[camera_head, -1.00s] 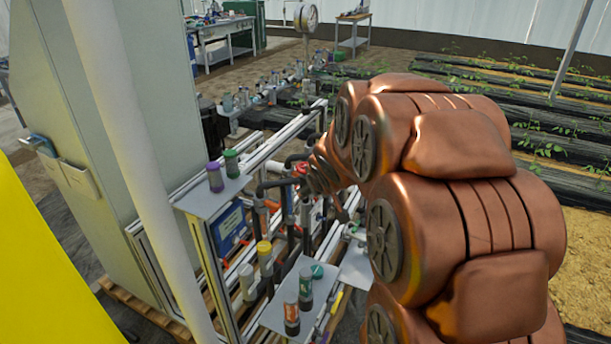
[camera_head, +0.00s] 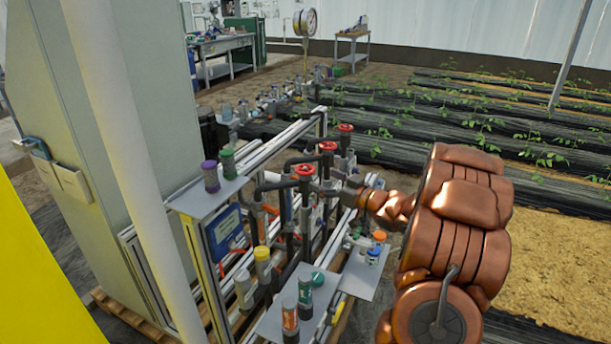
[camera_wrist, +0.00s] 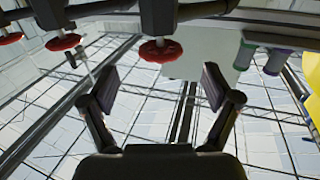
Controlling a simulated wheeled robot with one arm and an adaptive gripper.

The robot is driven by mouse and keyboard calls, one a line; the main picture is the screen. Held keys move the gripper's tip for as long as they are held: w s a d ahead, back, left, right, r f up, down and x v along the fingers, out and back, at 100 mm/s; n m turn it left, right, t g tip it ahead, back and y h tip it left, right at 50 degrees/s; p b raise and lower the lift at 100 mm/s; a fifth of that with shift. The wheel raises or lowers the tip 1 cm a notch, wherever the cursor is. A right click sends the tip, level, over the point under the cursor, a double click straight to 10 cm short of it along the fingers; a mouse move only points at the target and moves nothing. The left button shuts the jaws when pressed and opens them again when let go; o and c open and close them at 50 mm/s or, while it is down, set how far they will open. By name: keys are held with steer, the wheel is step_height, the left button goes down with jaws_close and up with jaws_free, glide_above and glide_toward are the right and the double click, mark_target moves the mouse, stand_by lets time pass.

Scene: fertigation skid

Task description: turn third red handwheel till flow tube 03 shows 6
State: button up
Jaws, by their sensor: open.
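Three red handwheels stand in a row on the skid's pipes in the head view: the nearest (camera_head: 304,170), the middle (camera_head: 327,146) and the farthest (camera_head: 346,128). The wrist view looks upside down. In it one red handwheel (camera_wrist: 160,50) lies beyond the gap between my fingers, apart from them. Two more, a middle one (camera_wrist: 62,42) and one at the left edge (camera_wrist: 10,38), lie to the left. My gripper (camera_wrist: 160,89) is open and empty.
A shelf (camera_head: 188,201) holds a purple-capped jar (camera_head: 210,177) and a green-capped jar (camera_head: 228,164); jars also show in the wrist view (camera_wrist: 244,55). A lower shelf (camera_head: 268,322) holds more jars. A white post (camera_head: 130,150) crosses the left. Crop rows are at right.

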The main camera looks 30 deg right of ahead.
mark_target(306, 171)
steer(key=shift+p+x, duration=0.35)
steer(key=shift+x, duration=3.5)
steer(key=c, duration=1.2)
steer(key=shift+o, duration=0.2)
